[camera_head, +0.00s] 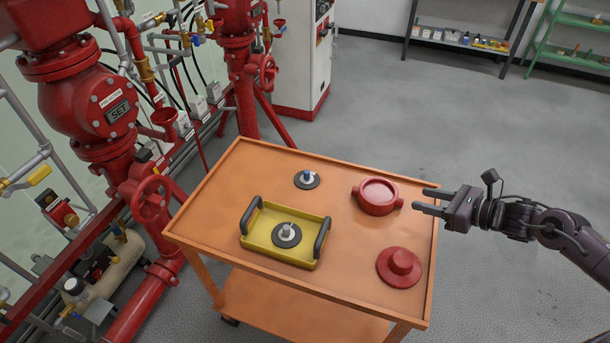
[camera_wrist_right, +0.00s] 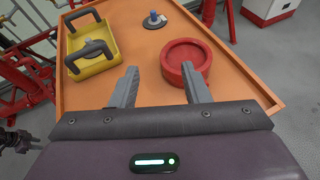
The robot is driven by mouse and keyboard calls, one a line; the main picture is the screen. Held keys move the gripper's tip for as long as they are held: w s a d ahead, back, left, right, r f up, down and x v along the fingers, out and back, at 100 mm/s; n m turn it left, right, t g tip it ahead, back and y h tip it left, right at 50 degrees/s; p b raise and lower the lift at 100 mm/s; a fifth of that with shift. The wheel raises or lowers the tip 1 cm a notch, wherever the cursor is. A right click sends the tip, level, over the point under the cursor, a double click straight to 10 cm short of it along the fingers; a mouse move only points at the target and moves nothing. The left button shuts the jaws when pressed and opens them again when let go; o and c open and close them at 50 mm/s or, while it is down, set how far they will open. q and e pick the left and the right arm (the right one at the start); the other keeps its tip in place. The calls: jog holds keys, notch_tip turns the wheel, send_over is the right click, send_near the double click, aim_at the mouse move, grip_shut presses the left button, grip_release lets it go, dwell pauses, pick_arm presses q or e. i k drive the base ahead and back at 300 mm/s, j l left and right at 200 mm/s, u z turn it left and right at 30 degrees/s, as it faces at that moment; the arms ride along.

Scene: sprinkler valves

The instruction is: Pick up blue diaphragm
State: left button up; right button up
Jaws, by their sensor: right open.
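The blue diaphragm (camera_head: 307,179) is a dark disc with a white and blue hub. It lies flat on the orange cart top (camera_head: 335,205) near its back edge. In the right wrist view the blue diaphragm (camera_wrist_right: 154,19) is at the top, beyond the red round housing. My right gripper (camera_head: 419,201) is open and empty at the cart's right edge, beside the red housing and apart from the diaphragm. Its two fingers (camera_wrist_right: 160,85) show spread in the wrist view. My left gripper is not in view.
A yellow tray (camera_head: 254,246) with two dark handles holds another dark disc with a light hub (camera_head: 287,234). A red round housing (camera_head: 377,196) and a red flanged cap (camera_head: 401,266) stand on the right. Red valve pipework (camera_head: 95,105) rises left. Bare cart surface surrounds the blue diaphragm.

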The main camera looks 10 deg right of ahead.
aim_at(306, 179)
jog(key=i+j, duration=0.7)
jog(key=j, duration=0.2)
